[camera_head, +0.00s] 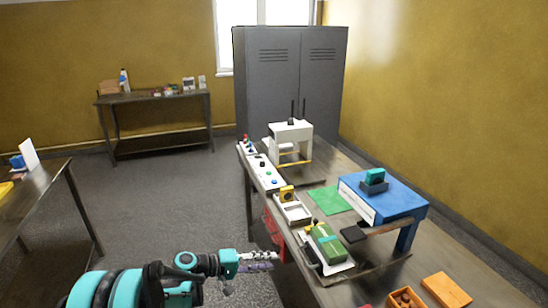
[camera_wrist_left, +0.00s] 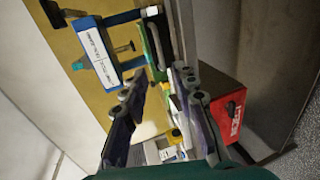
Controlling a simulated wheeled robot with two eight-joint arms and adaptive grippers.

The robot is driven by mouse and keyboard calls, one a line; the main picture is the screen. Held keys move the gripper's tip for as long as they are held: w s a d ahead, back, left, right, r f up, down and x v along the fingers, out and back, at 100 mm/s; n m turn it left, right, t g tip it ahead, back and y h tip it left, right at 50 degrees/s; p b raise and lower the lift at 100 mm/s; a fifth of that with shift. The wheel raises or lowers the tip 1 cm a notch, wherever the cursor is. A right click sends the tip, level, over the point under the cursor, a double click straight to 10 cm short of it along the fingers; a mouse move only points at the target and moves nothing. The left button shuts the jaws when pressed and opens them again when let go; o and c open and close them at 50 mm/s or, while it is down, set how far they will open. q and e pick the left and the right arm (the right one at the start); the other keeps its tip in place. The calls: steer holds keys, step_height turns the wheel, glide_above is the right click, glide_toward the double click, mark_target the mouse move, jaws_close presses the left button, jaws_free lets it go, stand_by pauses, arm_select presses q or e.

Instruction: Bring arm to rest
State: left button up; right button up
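My left arm (camera_head: 130,287) in teal and black comes in from the lower left of the head view. My left gripper (camera_head: 268,261) is beside the near left edge of the workbench (camera_head: 440,262), over the floor side. In the left wrist view the gripper (camera_wrist_left: 160,78) shows two separated fingers with nothing held between them. Past the fingers, the wrist view shows the bench's items. My right gripper is in neither view.
A green block (camera_head: 326,240) on a tray, a blue stand (camera_head: 395,200), a white machine (camera_head: 290,140) and orange boxes (camera_head: 446,290) crowd the bench. A red box (camera_wrist_left: 222,112) is beside the bench. Grey floor (camera_head: 180,200) is open to the left.

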arm_select(q)
steer(key=s+a+r+m+y, duration=0.1)
steer(key=s+a+y, duration=0.3)
steer(key=s, duration=0.5)
steer(key=s+a+r+m+t+y, duration=0.1)
steer(key=s+a+y, duration=0.4)
steer(key=s, duration=0.4)
steer(key=s+a+r+m+y, duration=0.1)
steer(key=s+a+y, duration=0.3)
steer(key=s, duration=0.6)
steer(key=shift+a+r+m+t+y, duration=0.25)
steer(key=shift+a+m+t+y, duration=0.2)
steer(key=shift+a, duration=0.4)
